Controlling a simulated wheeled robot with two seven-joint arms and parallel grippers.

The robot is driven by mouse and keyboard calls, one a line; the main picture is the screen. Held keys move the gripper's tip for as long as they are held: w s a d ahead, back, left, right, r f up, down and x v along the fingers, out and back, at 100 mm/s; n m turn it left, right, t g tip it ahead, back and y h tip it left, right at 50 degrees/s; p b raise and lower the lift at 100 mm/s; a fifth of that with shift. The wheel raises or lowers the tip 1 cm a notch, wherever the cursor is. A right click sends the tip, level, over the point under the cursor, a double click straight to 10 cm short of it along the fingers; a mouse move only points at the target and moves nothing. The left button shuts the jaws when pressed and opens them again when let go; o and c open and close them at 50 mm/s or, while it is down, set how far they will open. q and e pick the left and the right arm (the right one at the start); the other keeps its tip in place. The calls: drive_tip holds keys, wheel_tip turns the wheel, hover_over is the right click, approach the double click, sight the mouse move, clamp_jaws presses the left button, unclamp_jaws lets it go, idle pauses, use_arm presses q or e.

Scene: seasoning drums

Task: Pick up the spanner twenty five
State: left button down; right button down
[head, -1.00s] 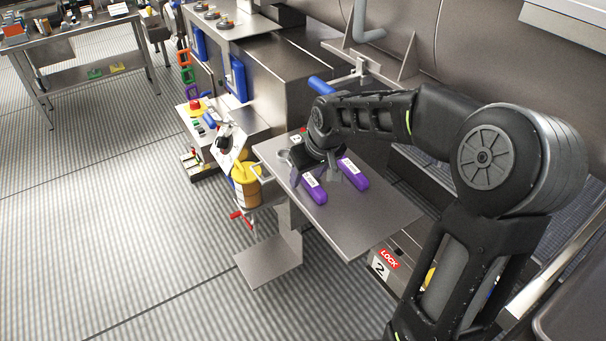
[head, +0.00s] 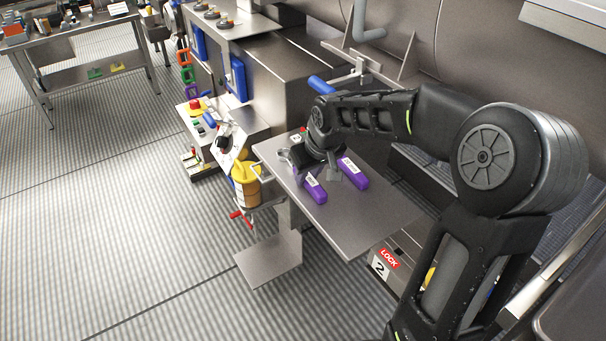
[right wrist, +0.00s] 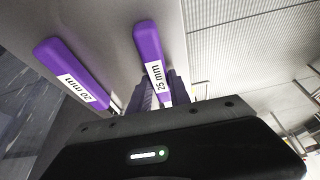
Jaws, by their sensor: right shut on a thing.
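The 25 mm spanner (head: 316,193) has a purple handle with a white label and lies on the metal shelf (head: 365,225). Its label reads "25 mm" in the right wrist view (right wrist: 148,48). My right gripper (head: 314,176) is lowered over this handle and is shut on it, with its fingers (right wrist: 163,90) on both sides of it. The spanner's head end is largely hidden by the gripper. I cannot tell whether the spanner is clear of the shelf. My left gripper is out of view.
A purple 20 mm spanner (head: 353,174) lies beside it, close to my right gripper; its label shows in the right wrist view (right wrist: 82,88). A yellow-and-brown container (head: 246,186) stands left of the shelf. The shelf's near right part is bare.

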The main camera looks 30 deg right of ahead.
sight(308, 176)
drive_tip(key=shift+r, duration=0.1)
idle(0.6)
drive_tip(key=shift+r, duration=0.45)
wheel_tip(308, 176, up, 3)
drive_tip(key=shift+s+f, duration=0.1)
drive_tip(key=shift+f, duration=0.1)
drive_tip(key=s+b, duration=0.1)
drive_tip(key=s, duration=0.5)
drive_tip(key=s+a+b, duration=0.1)
drive_tip(key=s, duration=1)
drive_tip(key=shift+s+a+f+b, duration=0.1)
drive_tip(key=shift+s+a+b, duration=0.05)
drive_tip(key=shift+s+b, duration=0.25)
drive_tip(key=w+a+f+p, duration=0.1)
drive_tip(key=w+a, duration=0.7)
drive_tip(key=w, duration=0.2)
drive_tip(key=w+a+f+p, duration=0.1)
drive_tip(key=w+a+p, duration=0.1)
drive_tip(key=w+a, duration=0.6)
drive_tip(key=w, duration=0.2)
drive_tip(key=shift+w+f+n, duration=0.2)
drive_tip(key=shift+w+n, duration=0.2)
